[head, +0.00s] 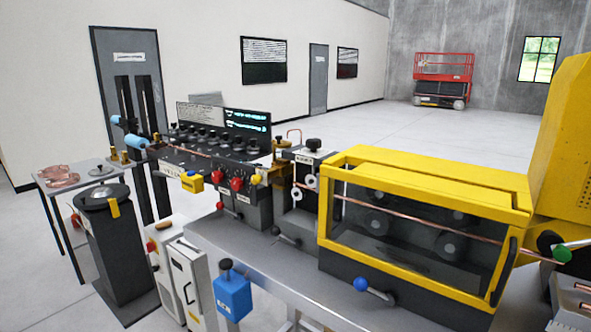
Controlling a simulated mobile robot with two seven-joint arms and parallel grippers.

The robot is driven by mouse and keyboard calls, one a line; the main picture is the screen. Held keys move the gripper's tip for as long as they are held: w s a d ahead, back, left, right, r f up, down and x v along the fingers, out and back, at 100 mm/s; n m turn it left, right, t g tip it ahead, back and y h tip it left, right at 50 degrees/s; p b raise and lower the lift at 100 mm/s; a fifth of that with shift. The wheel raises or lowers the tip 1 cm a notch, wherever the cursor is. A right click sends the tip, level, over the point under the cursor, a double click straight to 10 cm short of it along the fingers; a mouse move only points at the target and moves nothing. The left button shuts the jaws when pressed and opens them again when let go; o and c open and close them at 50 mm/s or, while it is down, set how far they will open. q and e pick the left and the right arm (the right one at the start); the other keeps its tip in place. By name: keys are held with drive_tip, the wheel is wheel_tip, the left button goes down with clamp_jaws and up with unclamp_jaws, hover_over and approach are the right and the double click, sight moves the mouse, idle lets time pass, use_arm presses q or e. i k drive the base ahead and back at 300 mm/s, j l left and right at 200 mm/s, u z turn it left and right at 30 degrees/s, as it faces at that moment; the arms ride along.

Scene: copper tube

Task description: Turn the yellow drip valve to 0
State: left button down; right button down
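A small yellow round knob (256,179) sits on the front of the dark machine block, right of two red knobs (236,184). A yellow box-like part (192,181) hangs on the front of the same machine, further left. I cannot tell for sure which of these is the drip valve, and any scale or number on them is too small to read. A thin copper tube (400,209) runs along the machine line and through the yellow-framed enclosure. Neither of my grippers shows in the head view.
The yellow-framed enclosure (430,178) fills the right of the grey bench (270,262). A blue box (232,296) hangs at the bench front. A dark pedestal (112,240) stands left. Open floor lies behind.

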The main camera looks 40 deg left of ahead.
sight(256, 179)
drive_tip(key=u, duration=1.4)
